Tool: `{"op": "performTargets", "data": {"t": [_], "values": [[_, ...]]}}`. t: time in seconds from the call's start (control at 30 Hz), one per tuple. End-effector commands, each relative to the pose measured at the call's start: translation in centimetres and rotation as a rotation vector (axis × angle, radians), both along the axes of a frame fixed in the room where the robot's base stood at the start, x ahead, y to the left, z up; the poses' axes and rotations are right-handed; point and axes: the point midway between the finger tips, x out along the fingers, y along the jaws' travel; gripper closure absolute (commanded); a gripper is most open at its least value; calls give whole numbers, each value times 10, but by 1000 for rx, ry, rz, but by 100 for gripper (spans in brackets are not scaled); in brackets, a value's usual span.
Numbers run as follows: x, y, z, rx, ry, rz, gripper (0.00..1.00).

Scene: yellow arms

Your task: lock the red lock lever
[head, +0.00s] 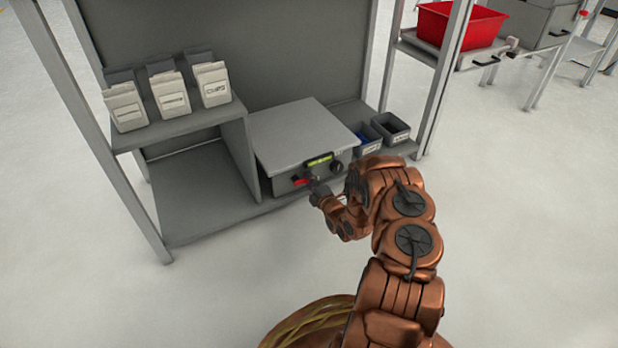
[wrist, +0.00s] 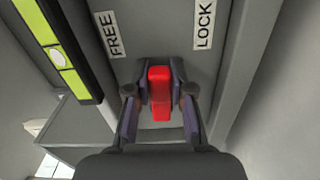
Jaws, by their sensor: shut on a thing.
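The red lock lever (wrist: 159,93) is in the middle of the wrist view, between the two fingers of my gripper (wrist: 160,100). The fingers are shut on it from both sides. It points down in the wrist view, and its pivot end is near the panel. A FREE label (wrist: 108,35) lies up and left of the lever, and a LOCK label (wrist: 204,25) lies up and right. In the head view the lever (head: 301,181) is a small red piece on the front of a grey box (head: 300,135), and my gripper (head: 318,192) is at it, partly hiding it.
A green-yellow display strip (wrist: 58,50) runs beside the FREE label. Two small bins (head: 390,127) stand right of the box. A grey shelf (head: 180,125) with several white packets is on the left. Open floor lies in front of the bench.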

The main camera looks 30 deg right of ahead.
Motion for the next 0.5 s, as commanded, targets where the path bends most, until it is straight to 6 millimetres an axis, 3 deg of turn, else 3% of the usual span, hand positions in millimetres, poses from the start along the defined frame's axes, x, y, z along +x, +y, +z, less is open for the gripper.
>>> {"op": "performTargets", "data": {"t": [0.5], "values": [[0,6,-18,467,-39,-1,100]]}}
